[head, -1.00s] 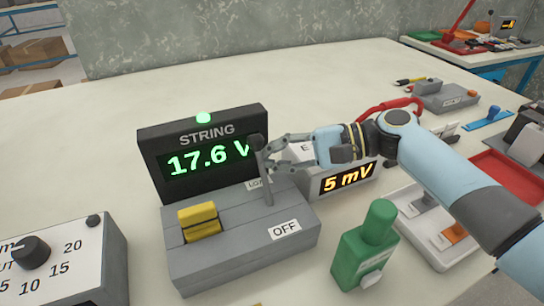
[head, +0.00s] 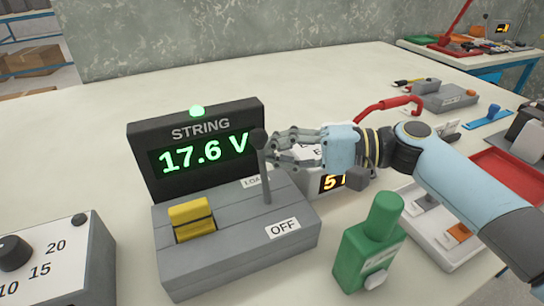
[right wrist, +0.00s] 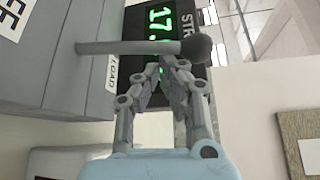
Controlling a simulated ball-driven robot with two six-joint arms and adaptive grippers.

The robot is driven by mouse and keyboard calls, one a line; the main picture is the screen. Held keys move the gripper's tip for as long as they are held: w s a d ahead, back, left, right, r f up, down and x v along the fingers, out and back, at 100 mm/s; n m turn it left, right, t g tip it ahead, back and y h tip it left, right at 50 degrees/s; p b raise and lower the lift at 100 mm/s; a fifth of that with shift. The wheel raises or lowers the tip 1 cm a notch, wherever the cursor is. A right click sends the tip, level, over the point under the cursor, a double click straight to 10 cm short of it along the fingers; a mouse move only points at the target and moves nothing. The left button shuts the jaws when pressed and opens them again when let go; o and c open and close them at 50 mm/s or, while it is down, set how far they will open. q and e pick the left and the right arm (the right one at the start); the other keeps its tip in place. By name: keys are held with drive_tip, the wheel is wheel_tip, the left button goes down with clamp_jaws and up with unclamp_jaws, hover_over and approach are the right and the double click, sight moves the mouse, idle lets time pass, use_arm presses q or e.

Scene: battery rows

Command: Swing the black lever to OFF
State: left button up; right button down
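The black lever (head: 265,178) stands nearly upright on a grey switch box (head: 235,255), its dark round knob on top. A LOAD label sits behind it and a white OFF label (head: 283,228) in front. My right gripper (head: 271,150) is beside the lever's upper part, just below the knob, with its fingertips close together. In the right wrist view the lever (right wrist: 130,47) crosses in front of the fingertips (right wrist: 163,66), and nothing shows between them. Whether they touch the lever is unclear. My left gripper is not in view.
A STRING display (head: 205,130) reading 17.6 V stands behind the box. A yellow switch (head: 192,215) is on the box's left. A green block with a knob (head: 370,245) stands at right. A smaller, partly hidden display (head: 334,182) is under my right wrist.

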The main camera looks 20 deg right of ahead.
drive_tip(key=shift+s+r, duration=0.25)
drive_tip(key=shift+s, duration=0.15)
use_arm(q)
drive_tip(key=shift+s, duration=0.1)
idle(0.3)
use_arm(e)
wheel_tip(320, 180, up, 10)
idle(0.5)
